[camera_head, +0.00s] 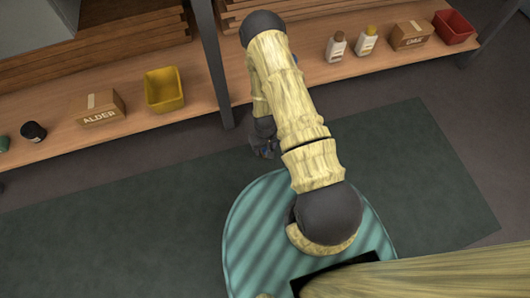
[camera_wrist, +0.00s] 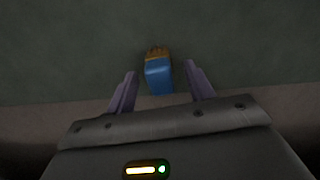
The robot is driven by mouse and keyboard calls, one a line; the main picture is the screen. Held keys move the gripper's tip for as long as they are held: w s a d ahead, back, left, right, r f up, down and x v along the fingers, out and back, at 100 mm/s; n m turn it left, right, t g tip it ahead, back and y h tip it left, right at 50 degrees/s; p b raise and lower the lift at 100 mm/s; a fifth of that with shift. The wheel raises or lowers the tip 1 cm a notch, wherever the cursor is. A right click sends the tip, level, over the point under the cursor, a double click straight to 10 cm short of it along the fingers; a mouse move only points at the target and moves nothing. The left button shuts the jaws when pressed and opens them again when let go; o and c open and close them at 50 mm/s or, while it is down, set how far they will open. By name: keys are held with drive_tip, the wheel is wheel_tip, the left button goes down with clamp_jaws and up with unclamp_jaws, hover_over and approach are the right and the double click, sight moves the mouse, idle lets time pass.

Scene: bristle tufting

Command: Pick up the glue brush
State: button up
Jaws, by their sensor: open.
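The glue brush (camera_wrist: 158,76) shows in the wrist view as a blue block with a tuft of golden-brown bristles at its far end. It lies between the two purple-grey fingers of my gripper (camera_wrist: 160,68), with a gap on either side. The fingers are apart and hold nothing. In the head view my gripper (camera_head: 265,147) is low beside the shelf's front edge, partly hidden by my arm. The brush cannot be made out clearly there.
A wooden shelf (camera_head: 180,113) runs along the back, with a grey upright post (camera_head: 212,62). On it stand a yellow bin (camera_head: 164,90), an ALDER box (camera_head: 100,108), dark jars, two bottles, another box and a red bin (camera_head: 453,27). A dark green mat (camera_head: 120,220) covers the floor.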

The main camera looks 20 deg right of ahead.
wheel_tip(320, 180, down, 3)
drive_tip(key=shift+r+b, duration=0.15)
drive_tip(key=shift+b, duration=0.6)
drive_tip(key=shift+c, duration=0.4)
drive_tip(key=c, duration=1.1)
drive_tip(key=shift+o, duration=0.2)
drive_tip(key=shift+r, duration=0.1)
wheel_tip(320, 180, up, 10)
drive_tip(key=p, duration=0.7)
